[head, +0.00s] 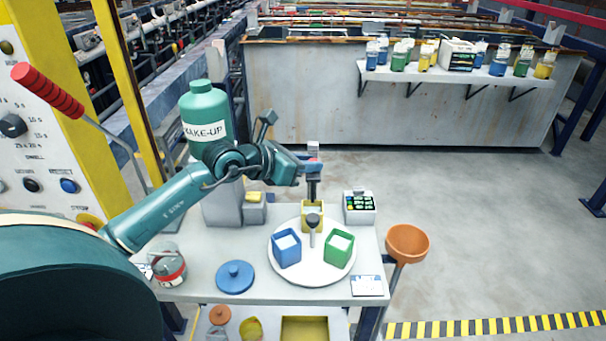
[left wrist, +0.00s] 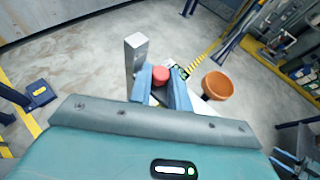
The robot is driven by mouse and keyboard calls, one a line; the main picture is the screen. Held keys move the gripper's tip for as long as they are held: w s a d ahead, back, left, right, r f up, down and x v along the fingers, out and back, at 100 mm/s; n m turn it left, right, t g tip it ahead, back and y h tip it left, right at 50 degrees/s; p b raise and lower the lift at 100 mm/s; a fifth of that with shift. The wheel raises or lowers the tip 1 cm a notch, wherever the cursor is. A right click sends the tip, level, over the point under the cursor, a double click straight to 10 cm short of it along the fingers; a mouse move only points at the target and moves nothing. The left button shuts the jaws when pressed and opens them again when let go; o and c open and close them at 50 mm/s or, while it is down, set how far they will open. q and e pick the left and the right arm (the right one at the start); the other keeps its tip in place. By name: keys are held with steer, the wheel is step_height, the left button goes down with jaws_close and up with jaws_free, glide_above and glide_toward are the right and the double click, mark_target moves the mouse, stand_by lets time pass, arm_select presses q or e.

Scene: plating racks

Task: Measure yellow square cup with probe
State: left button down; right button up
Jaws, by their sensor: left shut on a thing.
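The yellow square cup (head: 306,228) stands at the back of a round white plate (head: 312,273) on the bench. A blue square cup (head: 287,250) and a green square cup (head: 339,248) stand in front of it, with pale contents. My left gripper (head: 314,167) is above the yellow cup, shut on the probe (head: 312,188), whose dark shaft points down over the cup. I cannot tell whether its tip is inside. In the left wrist view, the blue fingers (left wrist: 160,82) close around a red-topped part. My right gripper is out of view.
A grey round-headed post (head: 313,221) rises mid-plate, partly covering the yellow cup. A meter box (head: 360,207) stands right of it, an orange funnel (head: 407,243) at the bench's right edge. A blue lid (head: 235,276) and a jar (head: 169,265) are at left.

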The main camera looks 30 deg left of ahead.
arm_select(q)
steer(key=shift+r, duration=0.25)
steer(key=c, duration=1.6)
jaws_free()
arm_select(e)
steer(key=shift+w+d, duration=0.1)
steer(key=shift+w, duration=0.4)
arm_select(q)
steer(key=b+v, duration=0.3)
steer(key=v, duration=1)
steer(key=shift+s+a, duration=0.1)
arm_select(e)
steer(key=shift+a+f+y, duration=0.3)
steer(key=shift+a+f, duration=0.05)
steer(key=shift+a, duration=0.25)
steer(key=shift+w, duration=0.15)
